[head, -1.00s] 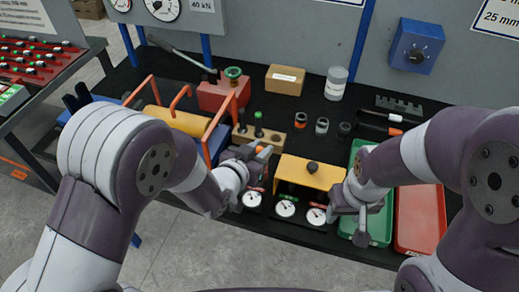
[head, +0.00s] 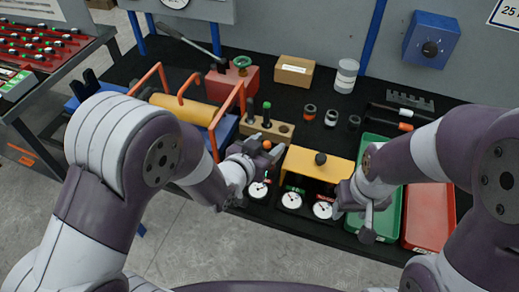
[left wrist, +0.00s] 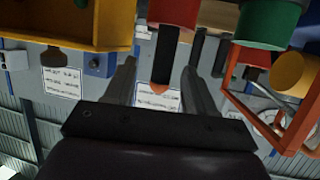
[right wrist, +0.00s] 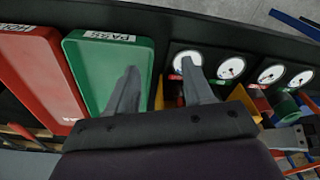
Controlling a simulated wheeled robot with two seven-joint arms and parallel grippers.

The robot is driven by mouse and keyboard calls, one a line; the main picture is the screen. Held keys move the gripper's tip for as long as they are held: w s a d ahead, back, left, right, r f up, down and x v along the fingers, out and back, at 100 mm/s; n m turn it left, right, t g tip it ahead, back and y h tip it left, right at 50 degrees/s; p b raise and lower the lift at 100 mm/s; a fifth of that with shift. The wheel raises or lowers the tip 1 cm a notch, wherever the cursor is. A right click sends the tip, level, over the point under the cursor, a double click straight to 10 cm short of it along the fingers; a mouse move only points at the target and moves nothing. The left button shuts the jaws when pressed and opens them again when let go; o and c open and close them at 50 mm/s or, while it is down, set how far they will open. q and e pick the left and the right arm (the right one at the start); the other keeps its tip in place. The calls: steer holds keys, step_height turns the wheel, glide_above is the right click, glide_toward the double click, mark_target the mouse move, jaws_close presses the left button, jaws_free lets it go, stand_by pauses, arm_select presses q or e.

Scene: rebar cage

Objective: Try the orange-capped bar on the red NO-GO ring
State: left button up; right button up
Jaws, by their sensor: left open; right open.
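An orange cap (head: 266,145) shows at my left gripper (head: 262,154) in the head view. In the left wrist view, the orange-capped bar (left wrist: 165,68) shows between the spread fingers of my left gripper (left wrist: 158,75), its dark shaft against a red cylinder (left wrist: 173,12) that looks like the red ring. I cannot tell whether the bar is inside it or in front of or behind it. The left fingers are open and not visibly touching the bar. My right gripper (head: 352,213) is open and empty, near the green tray; its fingers also show in the right wrist view (right wrist: 158,80).
A yellow bracket (head: 318,163) stands between my grippers, with dial gauges (head: 291,200) in front. A green tray (head: 388,215) and a red tray (head: 428,220) lie right. A wooden block (head: 280,133) and an orange-framed fixture (head: 215,135) stand behind and left. A green cylinder (left wrist: 268,22) is close by.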

arm_select(q)
steer(key=p+v, duration=0.1)
steer(key=v, duration=1.1)
steer(key=shift+s+r, duration=0.1)
steer(key=shift+s, duration=0.05)
stand_by(0.3)
steer(key=s+a+f+g+y, duration=0.2)
steer(key=a+f+g+y, duration=0.15)
steer(key=f, duration=0.25)
steer(key=s+a+n+g+y, duration=0.3)
steer(key=a+n+g, duration=0.2)
steer(key=a+g, duration=0.2)
steer(key=shift+a+r+n, duration=0.3)
steer(key=shift+a+r, duration=0.05)
steer(key=shift+a, duration=0.7)
